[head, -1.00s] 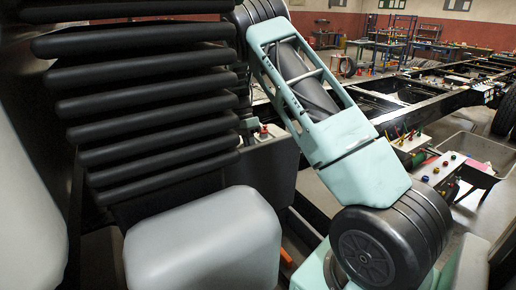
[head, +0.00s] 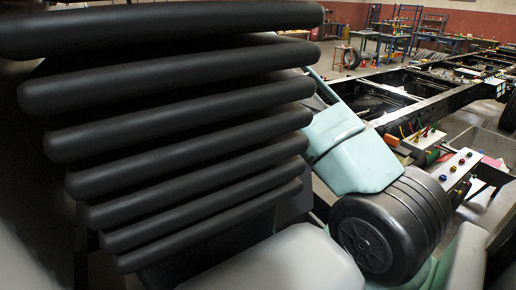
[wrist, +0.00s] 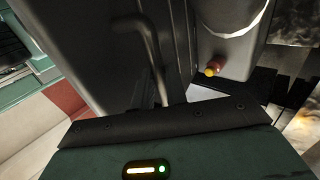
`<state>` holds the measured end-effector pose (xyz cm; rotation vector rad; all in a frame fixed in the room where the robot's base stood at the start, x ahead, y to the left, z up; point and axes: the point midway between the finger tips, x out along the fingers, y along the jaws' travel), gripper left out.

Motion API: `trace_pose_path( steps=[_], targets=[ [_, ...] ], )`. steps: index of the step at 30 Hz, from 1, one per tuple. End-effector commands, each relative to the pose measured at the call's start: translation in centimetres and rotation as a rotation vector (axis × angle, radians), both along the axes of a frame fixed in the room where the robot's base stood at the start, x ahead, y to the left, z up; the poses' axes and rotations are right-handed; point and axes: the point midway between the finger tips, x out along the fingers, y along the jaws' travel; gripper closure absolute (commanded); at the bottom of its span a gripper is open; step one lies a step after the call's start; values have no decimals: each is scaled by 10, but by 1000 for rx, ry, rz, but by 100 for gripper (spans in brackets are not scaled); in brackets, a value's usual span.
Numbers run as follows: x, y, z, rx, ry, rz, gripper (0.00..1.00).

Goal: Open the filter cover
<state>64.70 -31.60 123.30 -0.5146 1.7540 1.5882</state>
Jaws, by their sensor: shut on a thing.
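In the wrist view a dark grey panel (wrist: 88,45), seemingly the filter cover, stands upright in front of me. It carries a bent grey bar handle (wrist: 156,65), whose lower end runs down behind my gripper's black front edge. My gripper (wrist: 163,118) shows as a dark green housing with a lit strip and a green light. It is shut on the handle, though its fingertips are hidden. In the head view my gripper and the cover are hidden behind large black ribs (head: 170,115) close to the camera.
A grey rounded tank (wrist: 232,40) with a red and yellow knob (wrist: 213,68) stands right of the panel in the wrist view. A long black chassis frame (head: 420,105) and a button box (head: 455,168) lie at the right in the head view.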

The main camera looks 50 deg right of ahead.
Motion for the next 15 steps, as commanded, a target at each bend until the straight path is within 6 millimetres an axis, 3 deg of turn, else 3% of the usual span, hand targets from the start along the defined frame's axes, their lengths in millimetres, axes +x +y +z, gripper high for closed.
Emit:
trace_pose_path(
  steps=[3, 4, 6, 15],
  targets=[
    [1, 2, -8, 3, -5, -1, 100],
    [1, 2, -8, 3, -5, -1, 77],
    [1, 1, -8, 1, -4, -1, 64],
    [2, 0, -4, -1, -6, 1, 64]
  ],
)
